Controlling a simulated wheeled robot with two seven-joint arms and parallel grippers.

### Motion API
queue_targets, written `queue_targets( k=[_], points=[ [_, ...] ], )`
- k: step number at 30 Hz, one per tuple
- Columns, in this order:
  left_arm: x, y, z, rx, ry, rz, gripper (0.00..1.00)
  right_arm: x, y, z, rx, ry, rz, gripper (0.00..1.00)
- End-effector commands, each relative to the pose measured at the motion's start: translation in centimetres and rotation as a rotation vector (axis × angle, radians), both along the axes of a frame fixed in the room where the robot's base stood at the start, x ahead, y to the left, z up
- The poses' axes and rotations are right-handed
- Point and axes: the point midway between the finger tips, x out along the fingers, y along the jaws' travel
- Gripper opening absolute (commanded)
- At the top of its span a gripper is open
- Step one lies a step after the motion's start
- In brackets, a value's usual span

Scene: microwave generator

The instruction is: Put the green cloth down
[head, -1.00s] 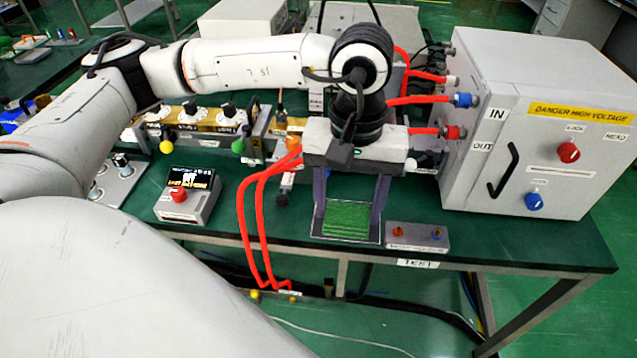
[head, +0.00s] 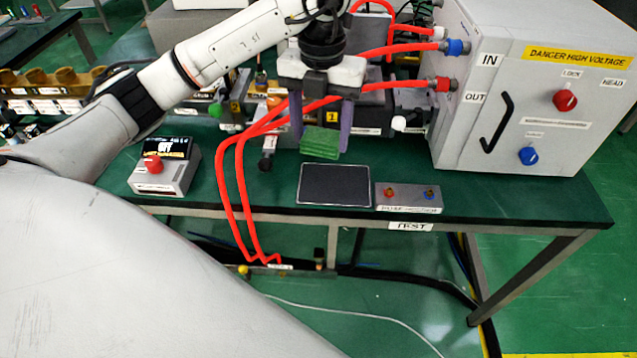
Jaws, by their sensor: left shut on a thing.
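The green cloth (head: 320,142) is a small folded block. My left gripper (head: 321,147) is shut on it, with one purple-grey finger at each side. The cloth is held above the green table, just behind a dark rectangular pad (head: 334,185) with a light rim. The pad's dark surface is bare. My right gripper is not in view.
A grey high-voltage cabinet (head: 478,130) stands at the right, with red hoses (head: 232,190) running from it past my gripper and over the table's front edge. A small box with two knobs (head: 408,197) is right of the pad. A display box (head: 165,168) is at the left.

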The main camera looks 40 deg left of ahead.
Motion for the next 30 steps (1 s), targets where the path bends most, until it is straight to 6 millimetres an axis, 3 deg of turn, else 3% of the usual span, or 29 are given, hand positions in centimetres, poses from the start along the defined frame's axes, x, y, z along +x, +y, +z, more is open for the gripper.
queue_targets(
  k=[3,7,15,20,27,30],
  points=[
    [0.1,0.5,-0.5,-0.001,0.002,0.146,0.37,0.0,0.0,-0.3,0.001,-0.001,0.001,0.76],
    [0.1,0.7,-1.6,0.000,0.003,0.211,0.37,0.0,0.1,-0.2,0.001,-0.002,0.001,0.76],
    [0.1,0.7,-6.2,0.000,0.002,0.214,0.37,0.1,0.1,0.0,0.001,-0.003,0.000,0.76],
    [0.1,0.7,-7.4,0.000,0.002,0.213,0.37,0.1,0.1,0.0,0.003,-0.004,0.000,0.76],
    [0.0,0.7,-10.4,0.000,0.002,0.211,0.37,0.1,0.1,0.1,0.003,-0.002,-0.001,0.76],
    [0.1,0.7,-10.7,-0.001,0.000,0.211,0.37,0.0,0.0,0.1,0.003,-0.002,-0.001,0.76]
  ],
)
